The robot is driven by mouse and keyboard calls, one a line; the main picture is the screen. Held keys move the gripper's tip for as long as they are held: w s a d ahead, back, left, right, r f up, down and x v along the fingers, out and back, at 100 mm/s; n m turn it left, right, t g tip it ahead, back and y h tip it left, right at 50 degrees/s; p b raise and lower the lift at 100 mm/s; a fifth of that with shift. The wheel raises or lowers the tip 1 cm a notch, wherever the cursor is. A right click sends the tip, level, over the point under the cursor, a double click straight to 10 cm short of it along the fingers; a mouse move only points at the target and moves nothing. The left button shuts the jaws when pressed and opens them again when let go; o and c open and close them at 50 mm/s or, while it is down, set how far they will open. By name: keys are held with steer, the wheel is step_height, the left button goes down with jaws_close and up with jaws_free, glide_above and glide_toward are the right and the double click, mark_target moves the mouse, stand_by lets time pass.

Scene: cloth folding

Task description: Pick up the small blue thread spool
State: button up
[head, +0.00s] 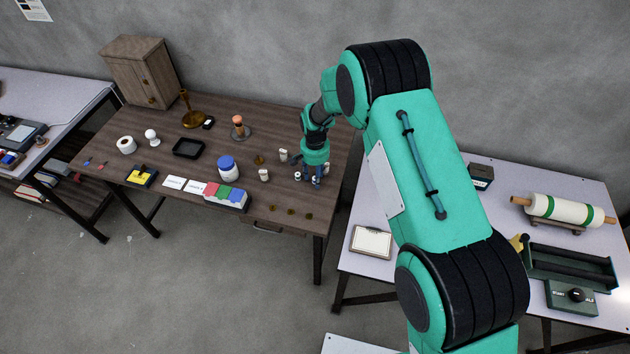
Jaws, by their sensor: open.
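My gripper (310,181) is open and points down over the right end of the brown wooden table (235,125), low near its top. Several small pale spool-like pieces stand around it: one (283,155) behind and to the left, one (264,176) to the left, and one (298,176) close by the fingers. Dark bluish shapes show at the fingertips, but I cannot tell fingers from a blue spool there. No blue thread spool is clearly visible; my gripper may hide it.
Several small brass-coloured pieces (290,212) lie near the front edge. A black tray (188,148) is farther left. My arm covers part of the right-hand table (357,284).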

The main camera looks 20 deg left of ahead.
steer(key=shift+c, duration=0.2)
stand_by(0.3)
steer(key=c, duration=0.7)
steer(key=shift+r, duration=0.2)
steer(key=shift+c, duration=0.2)
steer(key=shift+r, duration=0.6)
step_height(320, 180, up, 2)
steer(key=shift+r, duration=0.15)
steer(key=s+d, duration=0.2)
steer(key=s, duration=0.2)
steer(key=s+d, duration=0.3)
steer(key=s, duration=0.2)
steer(key=s+d+r+p, duration=0.1)
steer(key=s+d, duration=0.2)
steer(key=s, duration=0.2)
steer(key=shift+r, duration=0.1)
